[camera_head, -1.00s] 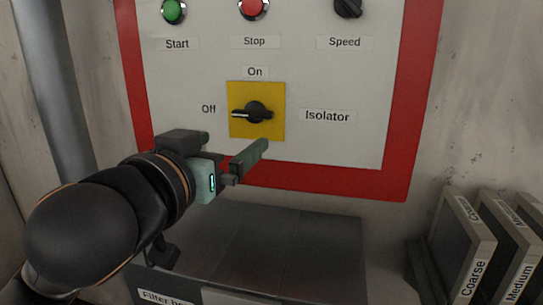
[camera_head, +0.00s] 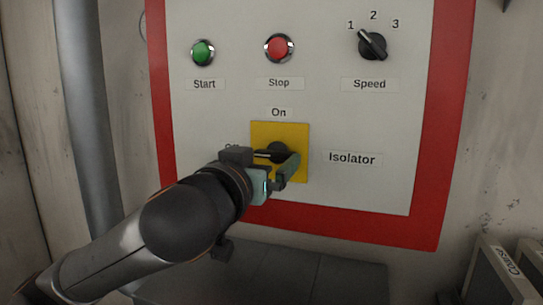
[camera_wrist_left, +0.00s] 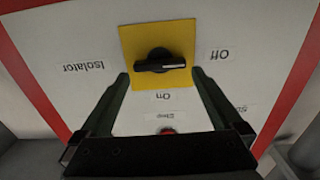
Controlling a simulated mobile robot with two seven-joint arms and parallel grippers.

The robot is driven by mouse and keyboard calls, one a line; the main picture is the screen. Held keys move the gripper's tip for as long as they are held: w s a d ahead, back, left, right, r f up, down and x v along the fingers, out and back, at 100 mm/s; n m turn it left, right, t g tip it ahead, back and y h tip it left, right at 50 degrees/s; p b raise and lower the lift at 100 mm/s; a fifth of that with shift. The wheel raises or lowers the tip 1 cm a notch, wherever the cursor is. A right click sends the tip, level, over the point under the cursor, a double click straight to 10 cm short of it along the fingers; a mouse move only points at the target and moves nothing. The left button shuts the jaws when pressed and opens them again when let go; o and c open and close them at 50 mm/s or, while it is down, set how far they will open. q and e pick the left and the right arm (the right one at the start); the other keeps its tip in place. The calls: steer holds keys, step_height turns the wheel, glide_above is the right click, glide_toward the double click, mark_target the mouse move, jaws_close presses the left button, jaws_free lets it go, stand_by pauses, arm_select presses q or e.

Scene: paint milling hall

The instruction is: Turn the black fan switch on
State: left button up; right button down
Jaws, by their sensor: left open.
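The black rotary switch (camera_head: 278,152) sits on a yellow plate (camera_head: 297,131) labelled Isolator. In the wrist view, which is upside down, the switch (camera_wrist_left: 160,61) lies crosswise with its white mark toward the Off label. No label reading fan shows. My left gripper (camera_head: 274,160) is in front of the plate, overlapping its lower left part in the head view. In the wrist view the open fingers (camera_wrist_left: 160,76) are spread wide, one to each side of the plate, with nothing between them touching the switch. The Off label is partly hidden by my gripper in the head view. My right gripper is not in view.
Above the switch are a green Start button (camera_head: 203,52), a red Stop button (camera_head: 279,47) and a black Speed knob (camera_head: 372,45) set near 1. The white panel has a red border (camera_head: 440,130). Dark boxes (camera_head: 280,275) and upright plates (camera_head: 497,275) stand below.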

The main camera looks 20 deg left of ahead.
mark_target(273, 154)
arm_select(q)
steer(key=shift+w, duration=1.7)
steer(key=c, duration=1)
